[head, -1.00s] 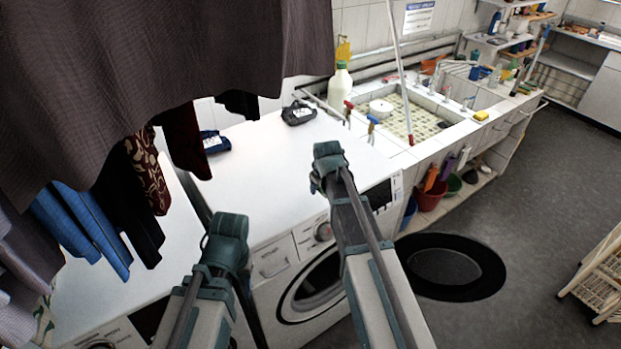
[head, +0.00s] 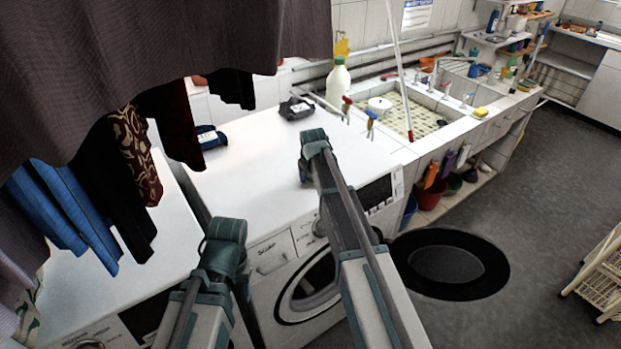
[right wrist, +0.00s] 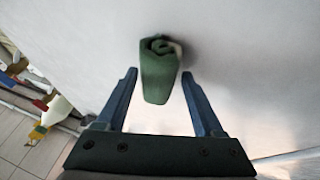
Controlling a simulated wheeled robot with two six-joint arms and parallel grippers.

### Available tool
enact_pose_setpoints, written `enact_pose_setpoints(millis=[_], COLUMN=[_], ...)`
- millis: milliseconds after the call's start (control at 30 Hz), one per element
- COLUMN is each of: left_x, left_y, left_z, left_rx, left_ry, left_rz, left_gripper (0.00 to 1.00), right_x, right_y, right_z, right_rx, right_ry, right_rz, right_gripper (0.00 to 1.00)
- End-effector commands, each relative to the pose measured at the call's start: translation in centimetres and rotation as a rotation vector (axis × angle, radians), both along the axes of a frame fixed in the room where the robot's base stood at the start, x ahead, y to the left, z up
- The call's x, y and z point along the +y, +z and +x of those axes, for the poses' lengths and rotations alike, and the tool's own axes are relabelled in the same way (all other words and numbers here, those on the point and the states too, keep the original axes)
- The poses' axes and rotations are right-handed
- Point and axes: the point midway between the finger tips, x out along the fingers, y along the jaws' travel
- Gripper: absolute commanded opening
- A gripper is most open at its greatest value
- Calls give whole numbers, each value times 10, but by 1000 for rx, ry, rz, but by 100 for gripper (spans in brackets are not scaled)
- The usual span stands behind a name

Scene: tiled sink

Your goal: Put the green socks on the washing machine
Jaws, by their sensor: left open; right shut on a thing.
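The green socks (right wrist: 158,62) are a rolled bundle between the fingertips of my right gripper (right wrist: 160,78) in the right wrist view. That gripper is shut on them, above or on a pale surface; I cannot tell if they touch it. In the head view my right gripper (head: 314,160) is over the front part of the white washing machine (head: 250,180), and the socks are hidden there. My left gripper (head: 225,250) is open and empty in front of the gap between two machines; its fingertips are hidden.
Dark and blue clothes (head: 75,215) hang at the left. A black pack (head: 297,108) and a dark blue pack (head: 209,137) lie on the machine top. A tiled sink (head: 410,105) and white bottle (head: 338,82) are to the right. Another machine (head: 115,270) stands left. The machine's middle top is clear.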

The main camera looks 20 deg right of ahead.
Motion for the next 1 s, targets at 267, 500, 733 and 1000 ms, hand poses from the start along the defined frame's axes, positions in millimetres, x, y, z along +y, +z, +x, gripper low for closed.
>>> enact_pose_setpoints(millis=[267,500,733,1000], left_x=[0,0,0,0], left_y=[-1,-1,-1,6], left_z=[0,0,0,0], left_rx=[0,0,0,0], left_ry=[0,0,0,0], left_rz=[0,0,0,0], left_gripper=[50,50,50,50], right_x=[0,0,0,0], right_y=[0,-1,-1,6], right_z=[0,0,0,-2], right_rx=[0,0,0,0], right_ry=[0,0,0,0], right_rz=[0,0,0,0], right_gripper=[15,98,99,99])
